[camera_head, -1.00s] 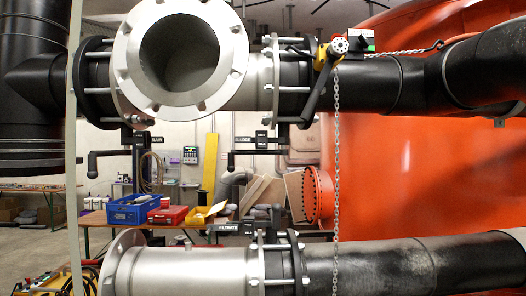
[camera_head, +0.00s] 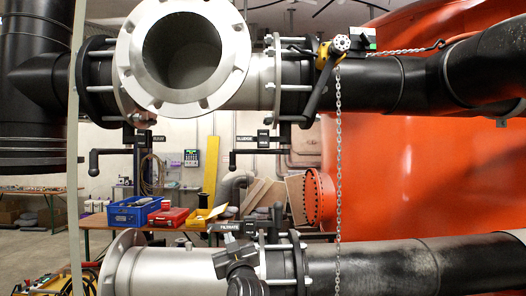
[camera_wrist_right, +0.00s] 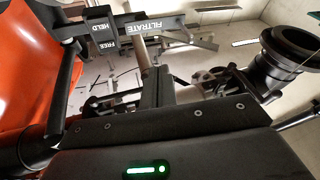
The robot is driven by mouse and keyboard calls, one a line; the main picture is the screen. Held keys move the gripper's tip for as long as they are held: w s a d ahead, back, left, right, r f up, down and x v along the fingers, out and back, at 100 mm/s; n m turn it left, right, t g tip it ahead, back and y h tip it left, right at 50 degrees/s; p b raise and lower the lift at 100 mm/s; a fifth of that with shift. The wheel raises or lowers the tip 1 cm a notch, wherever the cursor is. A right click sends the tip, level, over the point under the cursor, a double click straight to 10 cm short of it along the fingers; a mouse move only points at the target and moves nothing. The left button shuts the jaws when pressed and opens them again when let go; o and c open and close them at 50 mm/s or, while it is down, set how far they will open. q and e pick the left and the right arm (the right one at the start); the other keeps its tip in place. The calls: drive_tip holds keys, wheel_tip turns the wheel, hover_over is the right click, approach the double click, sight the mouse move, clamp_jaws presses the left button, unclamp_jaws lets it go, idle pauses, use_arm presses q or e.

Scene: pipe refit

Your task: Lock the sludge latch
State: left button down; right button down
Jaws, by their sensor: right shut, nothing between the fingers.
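The sludge latch (camera_head: 262,140) is a small black block beside the SLUDGE label (camera_head: 243,139), under the upper pipe's right flange in the head view. Its black bar runs left to a short grip (camera_head: 232,160) that hangs down. My right gripper (camera_head: 236,244) is low in the head view, in front of the lower pipe, well below the sludge latch and apart from it. In the right wrist view its fingers (camera_wrist_right: 155,82) are together and empty, near the FILTRATE label (camera_wrist_right: 140,38). The sludge latch cannot be made out there. My left gripper is not in view.
The FILTRATE label (camera_head: 228,227) sits just above my right gripper. The RAW latch (camera_head: 140,138) is to the left. A chain (camera_head: 338,170) hangs to the right. The open pipe end (camera_head: 180,55) juts forward above. A table with a blue crate (camera_head: 133,211) stands behind.

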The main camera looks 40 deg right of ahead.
drive_tip(key=s+d+r+m+h, duration=0.2)
drive_tip(key=s+r+m+h, duration=0.1)
drive_tip(key=r, duration=0.7)
drive_tip(key=s+d+r+m+h, duration=0.3)
drive_tip(key=s+r+h, duration=0.2)
drive_tip(key=r, duration=0.5)
drive_tip(key=shift+s+d+r, duration=0.3)
drive_tip(key=shift+s, duration=0.3)
